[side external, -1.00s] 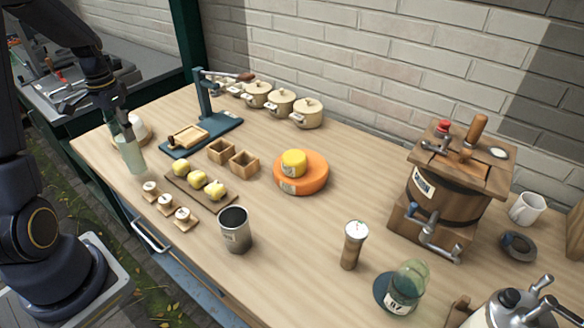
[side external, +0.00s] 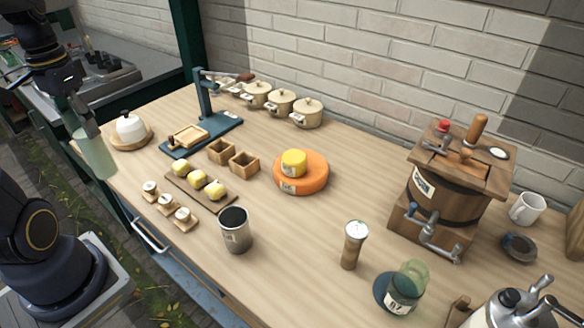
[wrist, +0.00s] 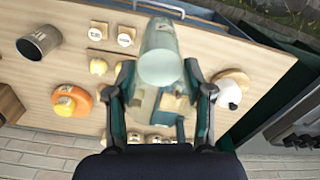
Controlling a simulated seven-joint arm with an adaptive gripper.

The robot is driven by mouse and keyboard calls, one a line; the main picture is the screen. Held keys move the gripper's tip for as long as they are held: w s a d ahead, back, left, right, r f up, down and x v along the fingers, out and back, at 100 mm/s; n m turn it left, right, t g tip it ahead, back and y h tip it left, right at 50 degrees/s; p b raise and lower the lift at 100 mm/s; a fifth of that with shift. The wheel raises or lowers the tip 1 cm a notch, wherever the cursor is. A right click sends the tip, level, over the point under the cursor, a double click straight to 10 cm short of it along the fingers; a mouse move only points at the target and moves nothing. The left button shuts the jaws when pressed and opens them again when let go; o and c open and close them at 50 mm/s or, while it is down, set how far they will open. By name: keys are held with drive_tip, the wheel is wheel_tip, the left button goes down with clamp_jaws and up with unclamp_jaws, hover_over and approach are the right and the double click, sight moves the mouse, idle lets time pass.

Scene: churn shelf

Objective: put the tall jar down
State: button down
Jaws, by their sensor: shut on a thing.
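The tall jar (side external: 96,153) is pale green and see-through. My gripper (side external: 84,118) is shut on it and holds it slightly tilted at the left end of the wooden table (side external: 330,235). In the side view the jar overlaps the table's left edge, and its height above the table is hard to judge. In the wrist view the jar (wrist: 163,52) sits between the two fingers of my gripper (wrist: 158,72), with the table beyond it.
A white domed pot (side external: 130,127) on a round wooden board stands right of the jar. Three small labelled blocks (side external: 166,204) and a board of yellow pieces (side external: 199,183) lie nearer the middle. A dark metal cup (side external: 235,230) stands at the front.

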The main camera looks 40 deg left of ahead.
drive_tip(key=w+d+m, duration=0.3)
drive_tip(key=w+d, duration=0.2)
drive_tip(key=d, duration=0.5)
drive_tip(key=w+d+m, duration=0.3)
drive_tip(key=w+d, duration=0.3)
drive_tip(key=d, duration=0.4)
drive_tip(key=s+d+m, duration=0.5)
drive_tip(key=s+d, duration=0.1)
drive_tip(key=d, duration=0.6)
drive_tip(key=s+d+m, duration=0.5)
drive_tip(key=s+d, duration=0.1)
drive_tip(key=d, duration=0.5)
drive_tip(key=w+d+f, duration=0.9)
drive_tip(key=w+f, duration=0.1)
drive_tip(key=f, duration=0.3)
drive_tip(key=shift+w+d, duration=0.2)
drive_tip(key=shift+d, duration=0.1)
drive_tip(key=shift+f, duration=0.1)
